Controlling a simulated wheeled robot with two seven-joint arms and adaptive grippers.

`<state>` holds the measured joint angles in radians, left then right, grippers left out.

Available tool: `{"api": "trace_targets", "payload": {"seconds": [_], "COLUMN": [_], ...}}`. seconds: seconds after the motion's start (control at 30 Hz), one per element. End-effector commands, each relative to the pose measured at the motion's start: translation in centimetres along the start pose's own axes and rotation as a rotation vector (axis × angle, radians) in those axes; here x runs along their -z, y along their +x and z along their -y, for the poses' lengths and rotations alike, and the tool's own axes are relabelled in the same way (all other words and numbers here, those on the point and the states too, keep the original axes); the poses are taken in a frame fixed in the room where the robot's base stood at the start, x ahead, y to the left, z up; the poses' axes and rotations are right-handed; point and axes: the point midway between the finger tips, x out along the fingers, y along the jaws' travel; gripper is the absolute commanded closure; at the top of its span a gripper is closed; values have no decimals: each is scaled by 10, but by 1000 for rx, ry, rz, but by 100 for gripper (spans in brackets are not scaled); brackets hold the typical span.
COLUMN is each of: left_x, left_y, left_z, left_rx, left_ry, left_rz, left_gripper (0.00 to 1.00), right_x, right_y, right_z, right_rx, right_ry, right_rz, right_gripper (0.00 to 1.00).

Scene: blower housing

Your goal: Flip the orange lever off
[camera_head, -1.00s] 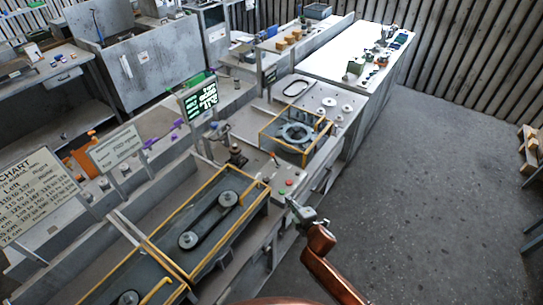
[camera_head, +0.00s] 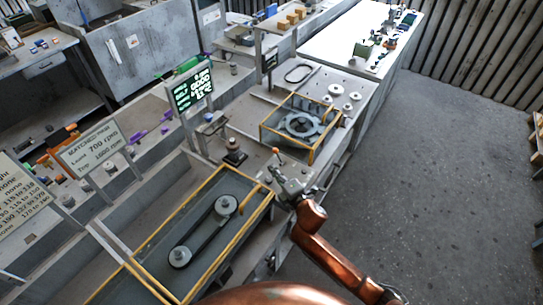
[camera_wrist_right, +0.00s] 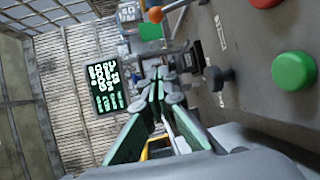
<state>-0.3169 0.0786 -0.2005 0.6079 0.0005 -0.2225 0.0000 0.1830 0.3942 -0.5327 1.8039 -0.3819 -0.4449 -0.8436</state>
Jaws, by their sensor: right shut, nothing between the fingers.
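The orange lever is a thin stick with a small orange ball tip (camera_head: 276,150), standing on the grey panel beside the yellow-framed belt housing. In the right wrist view the orange ball (camera_wrist_right: 155,14) shows at the top, with its stick running up to the right. My right gripper (camera_head: 273,172) is just in front of the lever in the head view, apart from the ball. In the wrist view the right gripper (camera_wrist_right: 156,80) has its fingers together with nothing between them, and the ball lies beyond and above the tips. My left gripper is out of view.
A green button (camera_wrist_right: 294,70) and a red button (camera_wrist_right: 265,2) sit on the panel. A yellow-framed belt housing (camera_head: 190,295) lies left of my arm, and a yellow-framed box (camera_head: 264,139) stands behind the lever. A lit green-text display (camera_head: 193,90) stands behind. Open floor is at right.

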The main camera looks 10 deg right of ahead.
Motion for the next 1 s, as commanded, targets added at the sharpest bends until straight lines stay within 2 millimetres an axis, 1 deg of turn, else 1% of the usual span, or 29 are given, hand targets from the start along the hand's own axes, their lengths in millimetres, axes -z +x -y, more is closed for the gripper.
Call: {"api": "trace_targets", "payload": {"seconds": [0.03, 0.1, 0.17, 0.3, 0.4, 0.5, 0.6, 0.67, 0.77, 0.87, 1.0], "left_x": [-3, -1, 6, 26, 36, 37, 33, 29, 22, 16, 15], "left_y": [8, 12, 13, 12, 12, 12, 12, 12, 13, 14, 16], "left_z": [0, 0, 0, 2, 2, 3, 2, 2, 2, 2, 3], "left_rx": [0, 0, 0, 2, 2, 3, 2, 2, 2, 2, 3], "left_ry": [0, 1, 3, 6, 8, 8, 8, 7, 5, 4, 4], "left_rz": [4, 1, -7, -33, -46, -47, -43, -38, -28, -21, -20], "left_gripper": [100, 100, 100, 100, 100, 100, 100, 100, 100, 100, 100], "right_x": [0, -1, -2, -5, -6, -6, -6, -6, -5, -5, -4], "right_y": [0, 0, 0, -2, -2, -2, 2, 7, 22, 42, 72], "right_z": [9, 14, 16, 15, 15, 15, 15, 15, 14, 14, 14], "right_rx": [2, 3, 4, 4, 4, 4, 3, 3, 2, 3, 3], "right_ry": [1, 2, 2, 3, 3, 3, 3, 3, 2, 4, 3], "right_rz": [2, 4, 6, 10, 12, 12, 12, 11, 10, 10, 9], "right_gripper": [100, 100, 100, 100, 100, 100, 100, 100, 100, 100, 100]}}
